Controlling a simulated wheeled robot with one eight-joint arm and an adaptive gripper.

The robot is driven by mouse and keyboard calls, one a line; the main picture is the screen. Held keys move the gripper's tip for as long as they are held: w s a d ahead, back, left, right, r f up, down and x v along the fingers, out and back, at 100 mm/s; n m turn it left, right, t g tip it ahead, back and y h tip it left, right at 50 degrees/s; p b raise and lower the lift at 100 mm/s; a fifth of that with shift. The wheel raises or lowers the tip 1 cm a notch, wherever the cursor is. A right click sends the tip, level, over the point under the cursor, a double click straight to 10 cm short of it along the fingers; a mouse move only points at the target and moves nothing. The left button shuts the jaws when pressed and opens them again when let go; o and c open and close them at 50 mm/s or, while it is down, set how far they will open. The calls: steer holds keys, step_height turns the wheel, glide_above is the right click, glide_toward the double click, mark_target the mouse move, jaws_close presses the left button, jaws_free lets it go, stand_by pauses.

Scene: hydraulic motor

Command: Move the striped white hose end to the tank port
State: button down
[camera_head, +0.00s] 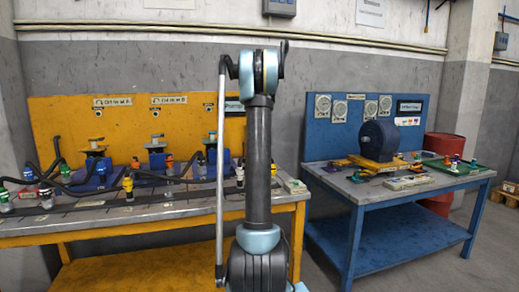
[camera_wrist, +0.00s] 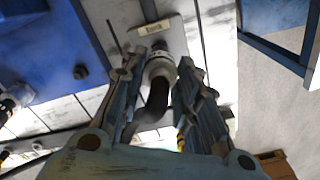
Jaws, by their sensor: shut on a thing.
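In the wrist view my gripper (camera_wrist: 160,72) has its two fingers on either side of a pale grey-white hose end (camera_wrist: 158,68). The hose end is held between the fingertips, and its dark hose (camera_wrist: 153,103) curves down towards the palm. Any stripes on it are too small to make out. In the head view my own arm hides the gripper. A white-capped hose end (camera_head: 240,172) shows just left of the arm, above the yellow bench (camera_head: 150,212). A blue block (camera_wrist: 50,48) lies left of the gripper in the wrist view.
Several hoses with coloured ends lie along the yellow bench, by blue pump units (camera_head: 97,172). A blue table (camera_head: 350,188) with a dark motor (camera_head: 380,140) stands right, across a floor gap.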

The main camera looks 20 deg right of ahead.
steer(key=shift+f, duration=0.5)
steer(key=c, duration=1.1)
jaws_free()
steer(key=shift+r, duration=2.95)
